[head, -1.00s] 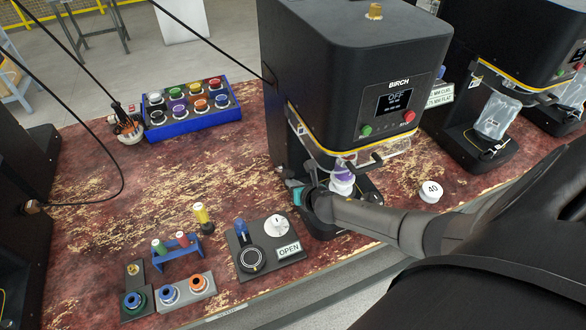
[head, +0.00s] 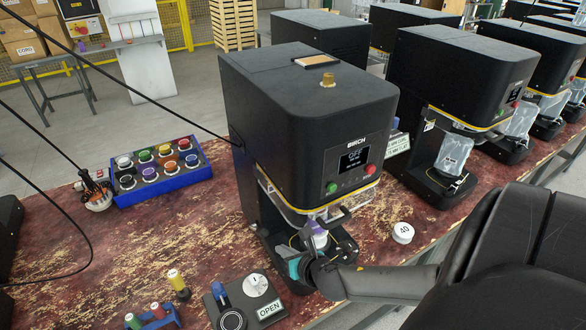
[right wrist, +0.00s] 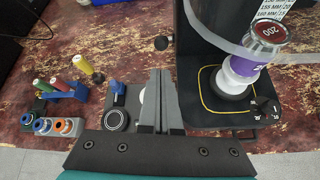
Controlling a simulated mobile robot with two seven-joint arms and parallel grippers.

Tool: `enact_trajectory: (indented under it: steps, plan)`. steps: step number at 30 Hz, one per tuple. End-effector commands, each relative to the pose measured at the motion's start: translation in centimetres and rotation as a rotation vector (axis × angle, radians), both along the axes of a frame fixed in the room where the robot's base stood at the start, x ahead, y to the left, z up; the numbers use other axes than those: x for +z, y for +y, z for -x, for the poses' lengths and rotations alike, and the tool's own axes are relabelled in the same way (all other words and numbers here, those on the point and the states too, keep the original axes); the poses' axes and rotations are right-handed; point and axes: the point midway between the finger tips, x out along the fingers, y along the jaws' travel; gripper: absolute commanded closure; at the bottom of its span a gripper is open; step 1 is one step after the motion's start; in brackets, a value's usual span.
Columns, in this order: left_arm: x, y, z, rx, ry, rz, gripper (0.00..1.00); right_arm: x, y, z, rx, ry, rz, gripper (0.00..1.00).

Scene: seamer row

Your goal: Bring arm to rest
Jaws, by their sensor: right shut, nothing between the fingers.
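My right gripper (head: 296,268) is low at the front left of the BIRCH seamer (head: 310,110), its teal part showing beside the seamer's base. In the right wrist view its two fingers (right wrist: 160,76) are together and empty, beside the seamer's base plate. The seamer's screen (head: 354,158) reads OFF. My left gripper is not in view.
A panel with a dial and an OPEN label (head: 270,308) lies left of my gripper. A white round piece marked 40 (head: 403,232) lies right of the seamer. A blue rack (head: 163,180) of coloured caps stands back left. More seamers (head: 455,85) line the right.

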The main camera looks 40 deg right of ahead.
Motion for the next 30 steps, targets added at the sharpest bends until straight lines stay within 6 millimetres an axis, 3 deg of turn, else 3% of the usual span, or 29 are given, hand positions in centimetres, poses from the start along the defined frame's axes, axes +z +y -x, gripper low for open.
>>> enact_trajectory:
  steps: [3, 9, 22, 26, 30]
  plan:
    - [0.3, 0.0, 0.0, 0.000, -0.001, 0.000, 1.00, 0.9, 0.3, 1.7, 0.002, 0.005, 0.000, 1.00]
    - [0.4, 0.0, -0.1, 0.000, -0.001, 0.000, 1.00, 1.7, 0.5, 3.3, 0.000, 0.007, 0.000, 1.00]
    - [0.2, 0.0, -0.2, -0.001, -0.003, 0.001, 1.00, 1.5, 0.5, 3.9, -0.012, 0.011, -0.012, 1.00]
    - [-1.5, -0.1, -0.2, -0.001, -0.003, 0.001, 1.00, -2.7, -0.4, 4.8, -0.114, 0.045, -0.109, 1.00]
    - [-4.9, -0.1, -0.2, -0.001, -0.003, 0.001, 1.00, -11.6, -1.7, 7.5, -0.366, 0.111, -0.339, 1.00]
